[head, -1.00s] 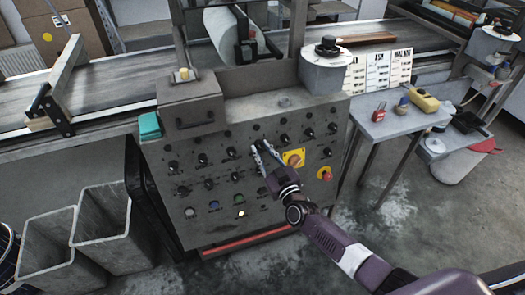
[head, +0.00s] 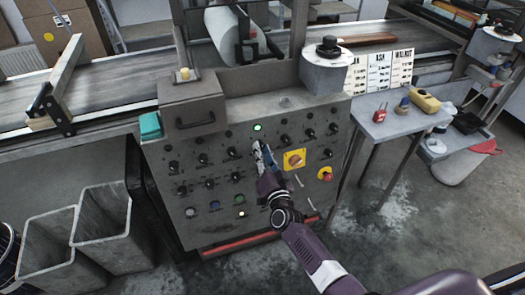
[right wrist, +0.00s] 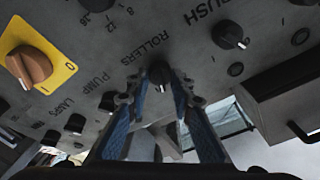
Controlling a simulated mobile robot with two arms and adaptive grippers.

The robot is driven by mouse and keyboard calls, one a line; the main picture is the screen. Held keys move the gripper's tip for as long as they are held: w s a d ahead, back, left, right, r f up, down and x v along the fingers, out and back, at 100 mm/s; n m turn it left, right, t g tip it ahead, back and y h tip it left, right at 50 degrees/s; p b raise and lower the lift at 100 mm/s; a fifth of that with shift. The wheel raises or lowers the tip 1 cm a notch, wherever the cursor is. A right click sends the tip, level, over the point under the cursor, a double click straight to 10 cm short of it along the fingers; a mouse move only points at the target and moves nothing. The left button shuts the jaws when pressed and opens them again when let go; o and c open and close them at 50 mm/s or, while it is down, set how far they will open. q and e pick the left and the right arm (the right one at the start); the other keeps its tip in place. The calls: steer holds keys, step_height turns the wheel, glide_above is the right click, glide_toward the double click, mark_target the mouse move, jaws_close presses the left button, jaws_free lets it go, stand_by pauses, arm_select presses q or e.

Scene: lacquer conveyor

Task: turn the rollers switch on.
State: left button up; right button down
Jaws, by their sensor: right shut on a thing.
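The rollers switch (right wrist: 160,74) is a small black rotary knob on the grey control panel (head: 215,165), beside the printed word ROLLERS in the right wrist view. My right gripper (right wrist: 160,88) has its two blue-padded fingers on either side of this knob, shut on it. In the head view, the right gripper (head: 260,148) reaches the middle of the panel and hides the knob. A green lamp (head: 257,128) glows just above the gripper. My left gripper is not in view.
A yellow-plated orange switch (head: 294,160) and a red button (head: 325,174) sit right of the gripper. Other black knobs surround it, including one by BRUSH (right wrist: 229,35). A side table (head: 385,125) stands right; grey bins (head: 45,235) stand lower left.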

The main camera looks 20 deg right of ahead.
steer(key=shift+m+h, duration=0.3)
steer(key=shift+m, duration=0.5)
steer(key=c, duration=1.7)
jaws_free()
steer(key=s, duration=1.2)
steer(key=shift+a, duration=0.4)
